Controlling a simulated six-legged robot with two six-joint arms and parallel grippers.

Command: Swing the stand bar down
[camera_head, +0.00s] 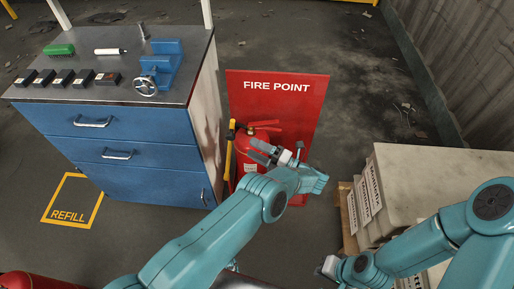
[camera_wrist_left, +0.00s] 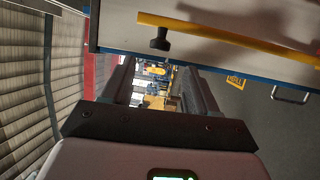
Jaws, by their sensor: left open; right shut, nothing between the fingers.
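The yellow stand bar (camera_head: 229,155) stands roughly upright beside the cabinet's right side, left of the red extinguisher (camera_head: 247,160). In the left wrist view a yellow bar (camera_wrist_left: 235,39) runs across the top, with a black knob (camera_wrist_left: 160,40) below its left part. My left gripper (camera_head: 258,152) is in front of the extinguisher, right of the bar, pointing left. Its fingers (camera_wrist_left: 160,88) are apart with nothing held between them. The bar's lower end is hard to make out. My right gripper (camera_head: 328,266) is shut and empty at the lower right, away from the bar.
The blue cabinet (camera_head: 120,155) stands left, with a vise (camera_head: 162,65) on top. The red FIRE POINT board (camera_head: 290,105) is behind the extinguisher. Floor marked REFILL (camera_head: 72,200) lies at the left.

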